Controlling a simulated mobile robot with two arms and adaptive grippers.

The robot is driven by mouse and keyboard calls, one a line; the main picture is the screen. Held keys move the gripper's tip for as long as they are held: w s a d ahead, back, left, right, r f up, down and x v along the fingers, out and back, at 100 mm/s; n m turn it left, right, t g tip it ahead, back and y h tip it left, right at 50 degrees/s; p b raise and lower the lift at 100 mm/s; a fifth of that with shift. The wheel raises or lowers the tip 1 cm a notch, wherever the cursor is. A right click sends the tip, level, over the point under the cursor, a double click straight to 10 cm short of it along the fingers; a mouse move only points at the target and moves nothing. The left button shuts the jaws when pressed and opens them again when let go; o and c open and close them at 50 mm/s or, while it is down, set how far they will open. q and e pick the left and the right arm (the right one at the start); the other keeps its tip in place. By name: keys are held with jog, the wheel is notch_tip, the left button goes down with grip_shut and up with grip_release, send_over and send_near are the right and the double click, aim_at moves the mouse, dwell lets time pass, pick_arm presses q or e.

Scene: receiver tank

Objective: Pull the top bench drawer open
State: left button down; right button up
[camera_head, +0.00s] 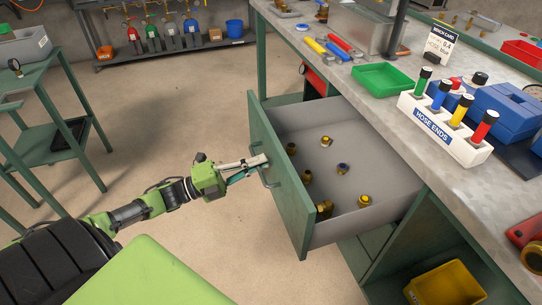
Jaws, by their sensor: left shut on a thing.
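The top bench drawer (283,187) stands well open, pulled out to the left from under the grey worktop. Its green front faces left and carries a bar handle (265,178). Several small brass fittings (307,177) lie on the grey drawer floor. My left gripper (256,165) reaches in from the left and is shut on the drawer handle, its fingers partly hiding it. My right gripper is not in view.
The bench top (450,184) holds a green tray (381,77), a HOSE ENDS rack (441,130) and a blue case (505,108). A yellow bin (447,284) sits below. A green shelf stand (45,145) is at left; the floor between is clear.

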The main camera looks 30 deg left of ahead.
pick_arm(q)
jog(key=shift+s+a+f, duration=0.1)
jog(key=shift+s+a, duration=0.15)
jog(key=shift+s, duration=0.15)
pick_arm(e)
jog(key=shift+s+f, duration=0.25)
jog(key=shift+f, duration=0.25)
pick_arm(q)
jog(key=c, duration=2.5)
grip_release()
jog(key=v, duration=1.2)
